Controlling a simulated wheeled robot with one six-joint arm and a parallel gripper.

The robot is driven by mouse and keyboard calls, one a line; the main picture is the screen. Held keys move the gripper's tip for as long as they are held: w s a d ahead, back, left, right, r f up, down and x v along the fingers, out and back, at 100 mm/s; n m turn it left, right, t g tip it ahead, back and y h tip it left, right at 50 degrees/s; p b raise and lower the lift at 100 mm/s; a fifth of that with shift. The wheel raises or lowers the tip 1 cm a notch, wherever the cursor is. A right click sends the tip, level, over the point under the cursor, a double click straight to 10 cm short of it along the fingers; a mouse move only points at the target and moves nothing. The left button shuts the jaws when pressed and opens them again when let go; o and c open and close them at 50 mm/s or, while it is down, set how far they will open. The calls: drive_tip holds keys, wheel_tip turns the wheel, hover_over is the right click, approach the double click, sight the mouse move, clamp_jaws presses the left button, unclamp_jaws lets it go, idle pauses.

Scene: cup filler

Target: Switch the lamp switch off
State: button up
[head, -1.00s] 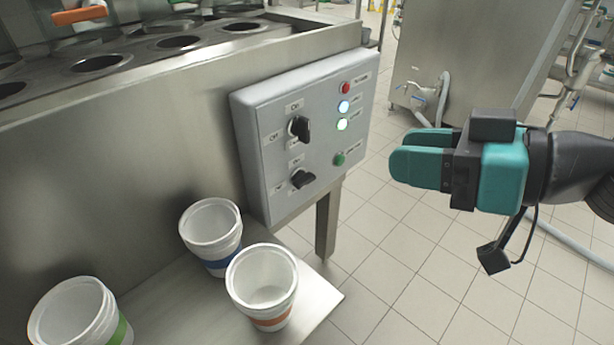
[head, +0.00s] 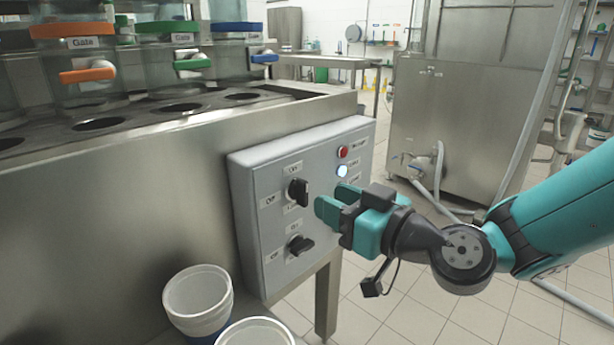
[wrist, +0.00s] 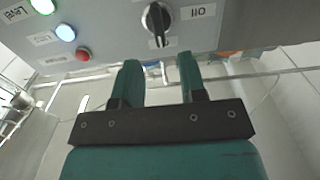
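The grey control panel (head: 257,225) carries an upper black rotary knob (head: 298,192) and a lower black knob (head: 300,244). Their labels are too blurred to tell which is the lamp switch. My gripper (head: 331,199) is open and empty, just right of the upper knob in the head view. In the wrist view a knob (wrist: 157,18) lies beyond the gap between my parted fingertips (wrist: 158,62), not between them. My gripper hides part of the panel's right side.
A red button (head: 343,152) and a lit white-blue lamp (head: 342,171) are on the panel's right. A lit green lamp (wrist: 45,5) shows in the wrist view. Cups (head: 197,292) stand on a shelf below left. Tiled floor (head: 375,315) is open to the right.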

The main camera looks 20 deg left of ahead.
sight(307, 189)
drive_tip(key=p+x, duration=0.1)
drive_tip(key=x, duration=0.5)
drive_tip(key=shift+a, duration=0.15)
drive_tip(key=shift+c, duration=0.4)
clamp_jaws()
